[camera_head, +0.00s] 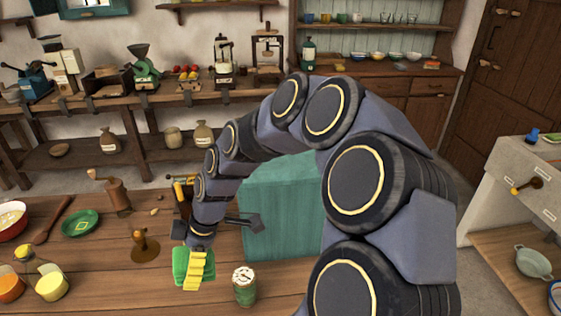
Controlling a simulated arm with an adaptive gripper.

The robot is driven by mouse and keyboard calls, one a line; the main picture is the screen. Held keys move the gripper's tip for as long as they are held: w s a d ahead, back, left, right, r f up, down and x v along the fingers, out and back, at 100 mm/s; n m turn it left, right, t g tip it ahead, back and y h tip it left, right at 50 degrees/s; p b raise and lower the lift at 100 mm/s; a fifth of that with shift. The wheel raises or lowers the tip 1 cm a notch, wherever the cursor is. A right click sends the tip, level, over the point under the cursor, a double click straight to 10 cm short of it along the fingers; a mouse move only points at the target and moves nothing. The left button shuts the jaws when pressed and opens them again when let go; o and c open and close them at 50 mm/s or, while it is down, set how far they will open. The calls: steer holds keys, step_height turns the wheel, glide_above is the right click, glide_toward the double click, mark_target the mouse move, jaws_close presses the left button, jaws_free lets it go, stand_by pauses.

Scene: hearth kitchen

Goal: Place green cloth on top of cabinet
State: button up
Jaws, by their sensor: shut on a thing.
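My gripper (196,270) points down over the wooden table at the lower middle. Its yellow ridged finger is in front of the green cloth (179,266), which shows on both sides of it. The gripper is shut on the cloth, low over or at the tabletop; I cannot tell whether the cloth touches the wood. A large teal box-shaped cabinet (285,212) stands just right of and behind the gripper. My arm hides its right part. Its top shows no objects in the visible part.
A patterned lidded jar (244,287) stands right of the cloth, in front of the cabinet. A wooden grinder (118,197), a brown pestle-like piece (145,246), a green plate (80,223) and yellow and orange pots (52,285) are to the left. A workbench (120,101) runs behind.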

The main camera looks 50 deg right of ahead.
step_height(320, 180, up, 24)
steer(key=s+d+f+m+t+h, duration=0.1)
steer(key=s+d+m+h, duration=0.3)
steer(key=d, duration=0.8)
steer(key=s+d+m, duration=0.1)
steer(key=d+m, duration=0.6)
steer(key=d, duration=0.4)
glide_above(290, 156)
steer(key=f, duration=1.2)
steer(key=shift+s+a+f, duration=0.3)
steer(key=shift+a+f, duration=0.05)
steer(key=shift+f, duration=0.05)
steer(key=shift+w+d+f, duration=0.2)
steer(key=shift+d+f, duration=0.05)
steer(key=shift+f, duration=0.2)
steer(key=shift+w+d+f, duration=0.2)
steer(key=shift+f, duration=1.5)
steer(key=shift+f, duration=0.1)
